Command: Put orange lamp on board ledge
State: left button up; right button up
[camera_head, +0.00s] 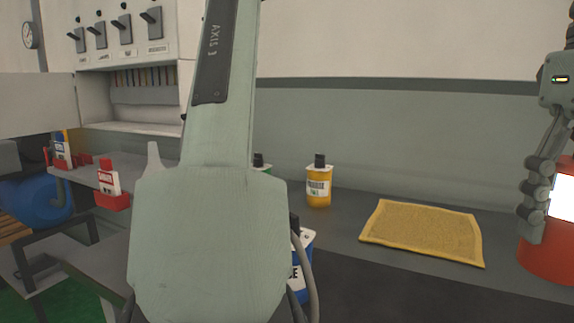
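I see no orange lamp in this view. A white switch board with several dark levers (118,32) is on the wall at the upper left. Its pale ledge (135,129) lies below the row of switches and looks bare where it shows. My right gripper (535,225) hangs down at the right edge, in front of a red container with a white label (545,262). My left gripper is out of view; a large pale green arm link of mine covers the middle.
Red bottles (110,185) stand on a grey shelf at left, near an open panel door (38,105).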

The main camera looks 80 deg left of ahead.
aim_at(129, 178)
jog(key=k+l, duration=0.2)
jog(key=k, duration=0.2)
jog(key=k+j, duration=0.1)
jog(key=k, duration=0.35)
jog(key=k+j, duration=0.1)
jog(key=k, duration=0.3)
jog(key=k+j, duration=0.55)
jog(key=j, duration=0.2)
jog(key=k+j, duration=0.1)
jog(key=j, duration=0.2)
jog(key=k+j, duration=0.15)
jog(key=j, duration=0.15)
jog(key=k+j, duration=0.1)
jog(key=j, duration=0.2)
jog(key=k+j, duration=0.1)
jog(key=j, duration=0.95)
jog(key=k+j, duration=0.15)
jog(key=j, duration=0.9)
jog(key=k, duration=0.05)
